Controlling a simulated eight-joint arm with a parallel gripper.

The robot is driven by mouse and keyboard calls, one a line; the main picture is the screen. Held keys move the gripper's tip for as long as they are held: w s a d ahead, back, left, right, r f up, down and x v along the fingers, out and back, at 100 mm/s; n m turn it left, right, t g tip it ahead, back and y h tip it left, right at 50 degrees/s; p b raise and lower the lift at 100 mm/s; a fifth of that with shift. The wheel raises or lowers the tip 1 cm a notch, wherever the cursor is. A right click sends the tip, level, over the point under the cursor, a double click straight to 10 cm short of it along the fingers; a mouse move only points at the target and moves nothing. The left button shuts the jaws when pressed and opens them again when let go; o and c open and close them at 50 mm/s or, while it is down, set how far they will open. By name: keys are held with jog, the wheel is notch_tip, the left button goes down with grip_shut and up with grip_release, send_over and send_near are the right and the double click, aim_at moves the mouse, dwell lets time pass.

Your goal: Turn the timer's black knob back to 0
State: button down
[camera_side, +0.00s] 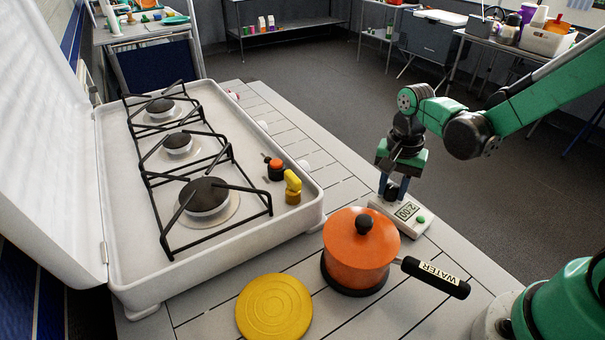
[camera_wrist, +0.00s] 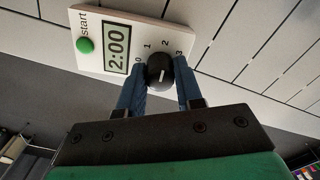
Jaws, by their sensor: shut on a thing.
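The timer is a white box (camera_side: 384,206) on the slatted table, beyond the orange pot. Its display (camera_side: 406,211) reads 2:00, and a green start button (camera_side: 421,219) sits beside it. In the wrist view the timer (camera_wrist: 150,20) shows the numbers 0, 1, 2 and 3 around its black knob (camera_wrist: 158,62). The knob's white mark appears to point near the 2. My gripper (camera_side: 393,187) comes down from above. Its blue fingers (camera_wrist: 160,75) are shut on the knob, one on each side.
An orange pot (camera_side: 352,245) with a handle labelled WATER (camera_side: 436,277) stands close in front of the timer. A yellow disc (camera_side: 273,308) lies at the front. A white stove (camera_side: 125,215) with black grates fills the left, with red-black and yellow small items (camera_side: 293,187) on it.

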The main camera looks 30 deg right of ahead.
jog(key=shift+n, duration=0.4)
jog(key=n, duration=0.7)
jog(key=shift+n, duration=0.3)
jog(key=n, duration=0.8)
jog(key=shift+n, duration=0.3)
jog(key=c, duration=0.6)
grip_release()
